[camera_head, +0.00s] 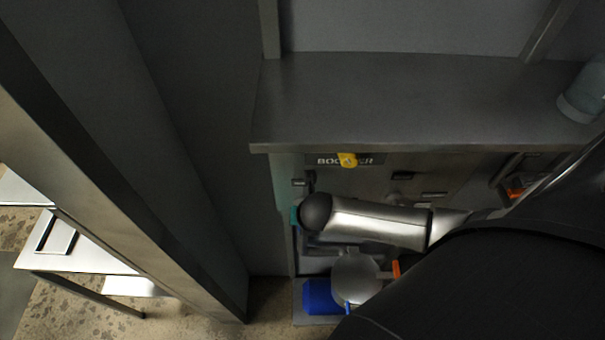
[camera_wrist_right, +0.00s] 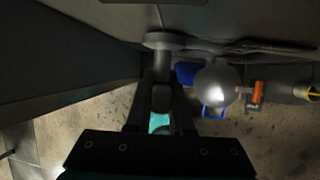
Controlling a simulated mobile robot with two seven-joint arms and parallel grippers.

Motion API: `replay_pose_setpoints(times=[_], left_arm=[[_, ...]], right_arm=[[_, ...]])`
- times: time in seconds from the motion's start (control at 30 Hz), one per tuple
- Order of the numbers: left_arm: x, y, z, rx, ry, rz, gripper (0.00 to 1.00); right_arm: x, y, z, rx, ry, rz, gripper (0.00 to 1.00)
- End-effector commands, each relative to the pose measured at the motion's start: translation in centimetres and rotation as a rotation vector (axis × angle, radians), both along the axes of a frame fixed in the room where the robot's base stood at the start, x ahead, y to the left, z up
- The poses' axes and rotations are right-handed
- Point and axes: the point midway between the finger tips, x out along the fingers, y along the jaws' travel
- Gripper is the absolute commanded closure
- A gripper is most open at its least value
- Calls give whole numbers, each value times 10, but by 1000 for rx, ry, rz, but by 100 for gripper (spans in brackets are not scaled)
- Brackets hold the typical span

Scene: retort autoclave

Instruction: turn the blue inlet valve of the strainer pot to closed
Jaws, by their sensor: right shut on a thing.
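The strainer pot (camera_head: 355,277) is a round grey vessel low under the bench; it also shows in the right wrist view (camera_wrist_right: 217,83). A small blue handle (camera_wrist_right: 212,113) is at its lower edge, and it shows in the head view too (camera_head: 348,307). My right gripper (camera_wrist_right: 161,85) is left of the pot in the wrist view, its dark fingers shut on a grey stem-like part below a round grey disc (camera_wrist_right: 164,41). A teal patch (camera_wrist_right: 160,122) shows between the finger bases. My left gripper is not in view.
A blue container (camera_head: 320,296) stands beside the pot. An orange handle (camera_head: 396,268) is on the pot's right. A dark wall panel closes the left side.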

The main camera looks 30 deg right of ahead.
Motion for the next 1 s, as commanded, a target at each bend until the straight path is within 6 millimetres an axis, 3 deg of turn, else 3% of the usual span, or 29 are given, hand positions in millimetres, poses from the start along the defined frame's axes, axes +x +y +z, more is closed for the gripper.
replay_pose_setpoints(times=[0.23,0.47,1.0], left_arm=[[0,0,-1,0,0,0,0],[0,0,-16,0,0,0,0],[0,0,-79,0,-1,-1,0]], right_arm=[[-1,-2,-1,179,-110,1,100],[0,-1,-3,366,-224,-1,100],[1,2,-5,807,-493,-6,100]])
